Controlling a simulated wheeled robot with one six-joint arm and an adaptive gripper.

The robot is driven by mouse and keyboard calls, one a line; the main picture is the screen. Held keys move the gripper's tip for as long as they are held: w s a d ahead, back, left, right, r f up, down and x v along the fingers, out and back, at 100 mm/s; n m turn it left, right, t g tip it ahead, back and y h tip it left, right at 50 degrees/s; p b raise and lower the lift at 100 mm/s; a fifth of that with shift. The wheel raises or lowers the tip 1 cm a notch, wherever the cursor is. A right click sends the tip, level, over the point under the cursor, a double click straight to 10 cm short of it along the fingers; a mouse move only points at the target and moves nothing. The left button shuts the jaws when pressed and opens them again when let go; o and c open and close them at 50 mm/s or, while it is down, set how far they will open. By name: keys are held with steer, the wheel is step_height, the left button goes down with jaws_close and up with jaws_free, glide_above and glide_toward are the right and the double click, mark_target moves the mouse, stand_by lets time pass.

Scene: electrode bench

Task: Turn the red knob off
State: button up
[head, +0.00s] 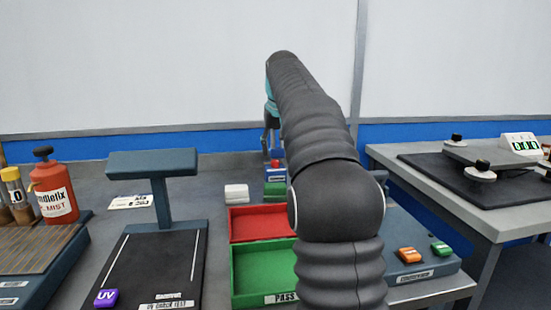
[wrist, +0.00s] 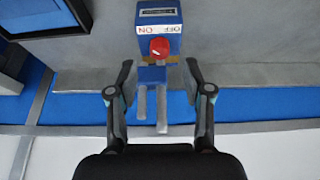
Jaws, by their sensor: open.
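The red knob (wrist: 160,47) sits on the face of a blue box (wrist: 158,17) in the wrist view, beside a white strip (wrist: 158,29) lettered OFF and ON. The knob's pointer mark is too small to read surely. In the head view the knob (head: 275,163) shows small at the back of the bench, just left of my arm. My gripper (wrist: 160,76) is open, its two fingers apart on either side of the box's near end. The fingers do not touch the knob. In the head view my gripper (head: 271,130) is partly hidden by my arm.
Two pale prongs (wrist: 151,107) stick out from the blue box between my fingers. Red (head: 262,223) and green (head: 262,271) trays lie in front of the box in the head view. A UV stand (head: 153,164) and a red bottle (head: 54,193) stand at left.

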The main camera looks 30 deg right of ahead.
mark_target(275, 161)
steer(key=shift+x, duration=2.15)
jaws_close()
